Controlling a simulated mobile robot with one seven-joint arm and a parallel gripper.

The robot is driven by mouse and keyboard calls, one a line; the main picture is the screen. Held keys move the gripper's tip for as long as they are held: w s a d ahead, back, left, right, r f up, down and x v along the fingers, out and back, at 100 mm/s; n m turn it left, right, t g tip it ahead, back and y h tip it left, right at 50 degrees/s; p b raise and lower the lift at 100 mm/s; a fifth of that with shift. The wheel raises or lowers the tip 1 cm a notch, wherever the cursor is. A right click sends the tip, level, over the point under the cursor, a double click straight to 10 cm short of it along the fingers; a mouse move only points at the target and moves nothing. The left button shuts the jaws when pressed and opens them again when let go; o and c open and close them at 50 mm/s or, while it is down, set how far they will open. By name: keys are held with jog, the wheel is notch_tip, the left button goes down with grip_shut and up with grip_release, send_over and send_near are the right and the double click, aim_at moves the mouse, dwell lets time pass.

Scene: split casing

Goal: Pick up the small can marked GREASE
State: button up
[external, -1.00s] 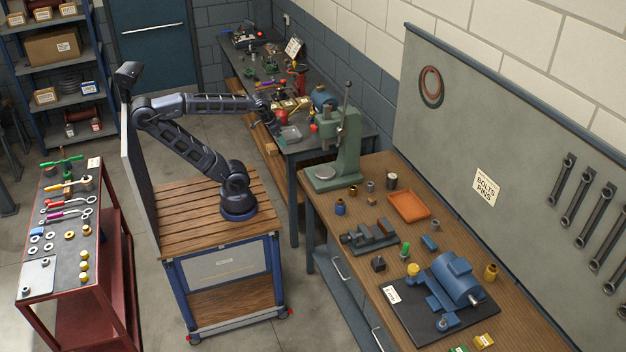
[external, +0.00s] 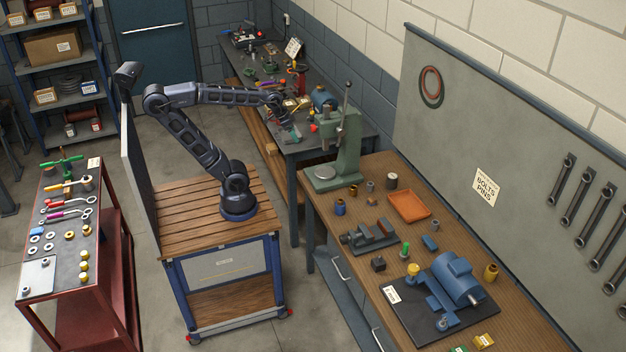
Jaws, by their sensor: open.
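My gripper (external: 286,121) is small and partly lost among clutter over the near end of the back workbench (external: 300,147). It is open, and I see nothing held in it. No label reading GREASE is legible in this view, so I cannot tell which item is that can. Small items, too small to identify, lie around and under my gripper, and my arm hides some of them. A small red item (external: 313,127) and a blue rounded thing (external: 322,98) are just right of my gripper.
A green press (external: 347,150) stands right of my gripper. A red cart (external: 75,250) stands at left.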

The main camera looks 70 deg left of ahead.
jog(key=w+d+r+m+h, duration=0.15)
jog(key=w+d, duration=0.25)
jog(key=w, duration=0.5)
jog(key=w+d+m+h, duration=0.15)
jog(key=w+d, duration=0.35)
jog(key=w, duration=0.5)
jog(key=m+t, duration=0.1)
jog(key=m, duration=0.1)
send_over(394, 181)
jog(key=s, duration=0.7)
notch_tip(394, 181, down, 17)
jog(key=shift+n+y, duration=0.8)
jog(key=shift+n, duration=0.1)
jog(key=w+a+f, duration=0.1)
jog(key=f, duration=0.3)
jog(key=w+a+f, duration=0.1)
jog(key=w+f, duration=0.1)
jog(key=f, duration=0.2)
jog(key=w+a+f, duration=0.2)
jog(key=f, duration=0.2)
jog(key=shift+f, duration=0.35)
jog(key=shift+x, duration=3.65)
jog(key=shift+a, duration=0.1)
